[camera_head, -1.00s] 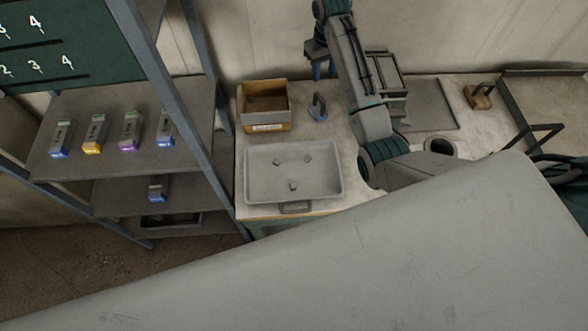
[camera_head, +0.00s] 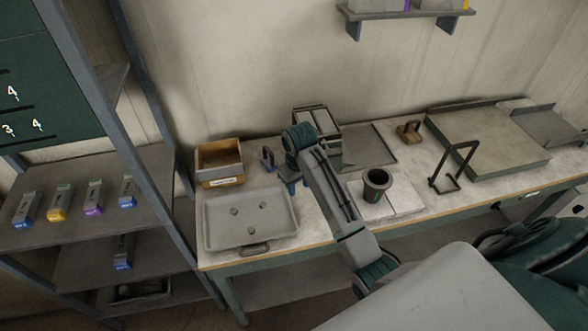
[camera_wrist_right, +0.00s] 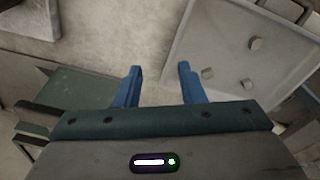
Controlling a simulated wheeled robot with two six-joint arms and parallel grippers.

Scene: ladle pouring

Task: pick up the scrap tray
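The scrap tray (camera_head: 218,240) is a shallow grey tray with a handle on its front edge. It lies flat at the left end of the workbench with three small grey lumps in it. My left gripper is not in view.
A dark cup (camera_head: 376,186) and an upright-handled tool (camera_head: 452,168) are further right. A shelf rack (camera_head: 145,165) is close on the left.

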